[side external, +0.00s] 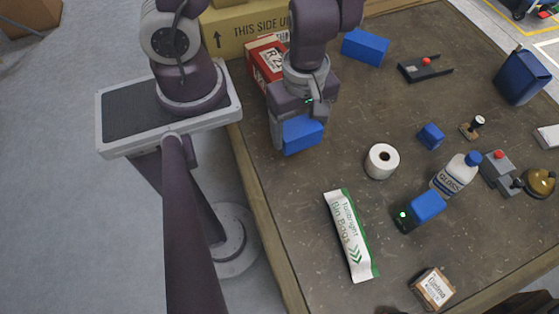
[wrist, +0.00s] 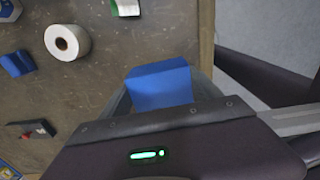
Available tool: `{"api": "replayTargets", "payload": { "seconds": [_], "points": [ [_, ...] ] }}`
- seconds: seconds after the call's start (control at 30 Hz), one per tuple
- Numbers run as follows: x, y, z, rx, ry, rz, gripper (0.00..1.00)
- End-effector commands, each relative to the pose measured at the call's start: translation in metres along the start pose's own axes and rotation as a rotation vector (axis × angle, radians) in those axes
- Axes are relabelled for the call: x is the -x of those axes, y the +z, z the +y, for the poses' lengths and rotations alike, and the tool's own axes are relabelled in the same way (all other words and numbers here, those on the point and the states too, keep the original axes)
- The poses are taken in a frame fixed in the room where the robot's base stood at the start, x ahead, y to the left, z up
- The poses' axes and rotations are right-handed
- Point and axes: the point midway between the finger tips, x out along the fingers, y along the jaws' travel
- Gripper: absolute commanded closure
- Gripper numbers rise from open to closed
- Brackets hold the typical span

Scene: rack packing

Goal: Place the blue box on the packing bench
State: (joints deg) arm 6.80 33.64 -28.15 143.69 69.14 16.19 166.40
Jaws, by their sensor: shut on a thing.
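A blue box (side external: 302,134) is held between the fingers of my gripper (side external: 296,132) near the left edge of the packing bench in the side external view. The blue box also shows in the wrist view (wrist: 160,86), at the mouth of my gripper. My gripper is shut on it. The packing bench (side external: 305,225) is a brown worn surface with a pale wooden edge. I cannot tell whether the box touches the bench top. A second blue box (side external: 365,47) lies at the back of the bench, apart from my gripper.
A red box (side external: 266,60) and a large cardboard box (side external: 235,28) stand behind my gripper. A white roll (side external: 382,161), a bin bags packet (side external: 350,236), a glossy-labelled bottle (side external: 456,174) and a small blue block (side external: 431,136) lie to the right. The bench's front left is clear.

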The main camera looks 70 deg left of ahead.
Motion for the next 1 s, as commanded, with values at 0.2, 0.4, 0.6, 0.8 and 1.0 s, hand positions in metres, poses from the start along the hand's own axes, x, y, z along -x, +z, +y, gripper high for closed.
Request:
{"api": "replayTargets", "payload": {
  "seconds": [0.2, 0.4, 0.6, 0.8, 1.0],
  "points": [
    [-0.006, -0.001, -0.001, 0.001, -0.002, 0.004, 0.74],
    [-0.038, -0.003, -0.003, 0.001, -0.013, 0.011, 0.74],
    [-0.061, -0.001, -0.001, 0.007, -0.007, 0.005, 0.74],
    [-0.093, 0.0, -0.001, 0.009, -0.004, 0.001, 0.74],
    [-0.097, 0.0, 0.001, 0.01, 0.001, 0.0, 0.74]
  ]
}}
